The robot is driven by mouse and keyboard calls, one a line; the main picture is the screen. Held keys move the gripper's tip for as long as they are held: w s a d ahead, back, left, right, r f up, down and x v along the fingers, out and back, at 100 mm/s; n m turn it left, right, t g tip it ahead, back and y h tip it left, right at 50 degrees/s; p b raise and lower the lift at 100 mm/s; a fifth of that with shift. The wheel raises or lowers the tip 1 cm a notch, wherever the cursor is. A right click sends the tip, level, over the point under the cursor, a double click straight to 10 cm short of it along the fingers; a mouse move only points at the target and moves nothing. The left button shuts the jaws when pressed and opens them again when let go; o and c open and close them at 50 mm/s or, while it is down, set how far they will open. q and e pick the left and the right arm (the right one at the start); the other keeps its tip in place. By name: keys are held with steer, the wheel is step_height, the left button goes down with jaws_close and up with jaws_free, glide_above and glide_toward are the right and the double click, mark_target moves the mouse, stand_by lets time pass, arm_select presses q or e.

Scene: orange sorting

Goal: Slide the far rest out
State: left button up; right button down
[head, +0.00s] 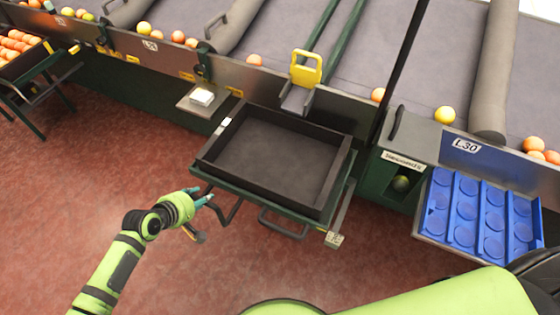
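A dark empty tray (335,188) sits on a green rest frame (250,201) at the front of the sorting line. A looped handle (283,232) hangs at the frame's front edge, and a bent dark bar (235,211) sticks out at its left corner. My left gripper (210,199) is beside that corner, its teal fingertips close to the bent bar. I cannot tell whether they touch it or how far they are apart. A second frame (40,98) stands at the far left under a crate of oranges (20,62). My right gripper is out of view.
A yellow-handled gate (306,68) is above the tray. A blue tray with round pockets (480,212) is at the right, beside a green box with an opening (401,183). Oranges lie along the belts. The red floor at the left is clear.

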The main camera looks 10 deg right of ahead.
arm_select(q)
steer(key=shift+f, duration=0.1)
jaws_close()
steer(key=shift+s, duration=0.15)
steer(key=shift+s+f, duration=0.1)
steer(key=s+a+p, duration=0.3)
steer(key=s+a, duration=0.3)
steer(key=s, duration=0.2)
steer(key=shift+s+a+f, duration=0.15)
steer(key=shift+s+a, duration=0.05)
steer(key=shift+s, duration=0.1)
steer(key=o, duration=0.7)
jaws_free()
steer(key=shift+w, duration=0.15)
steer(key=shift+w+a, duration=0.1)
